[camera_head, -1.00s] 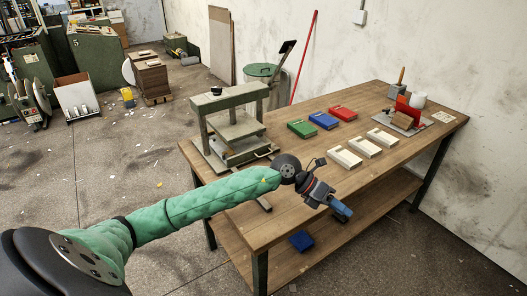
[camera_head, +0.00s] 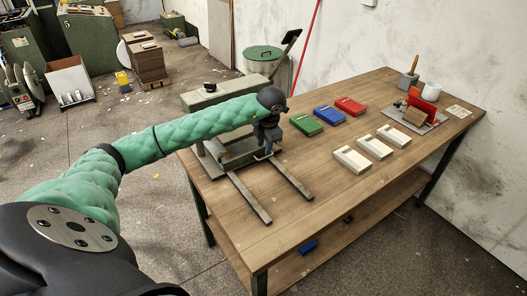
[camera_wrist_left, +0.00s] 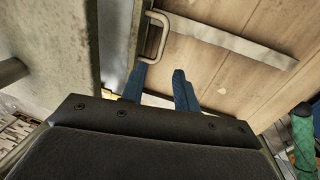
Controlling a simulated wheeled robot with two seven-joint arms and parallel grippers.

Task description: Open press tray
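The grey-green press (camera_head: 205,98) stands at the left end of the wooden table, partly hidden behind my left arm. Two flat rails (camera_head: 249,198) run out from it over the tabletop. The tray is mostly hidden by my arm and gripper. My left gripper (camera_head: 266,150) is at the press front, pointing down. In the left wrist view its blue fingers (camera_wrist_left: 158,80) are apart with nothing between them. A metal loop handle (camera_wrist_left: 154,38) is just beyond the fingertips, nearer the left finger. I cannot tell if they touch. My right gripper is not in view.
Green (camera_head: 306,124), blue (camera_head: 329,115) and red (camera_head: 350,105) boxes and several pale boxes (camera_head: 352,159) lie right of the press. A fixture with a red block (camera_head: 422,110) stands at the far end. The table's front is clear apart from the rails.

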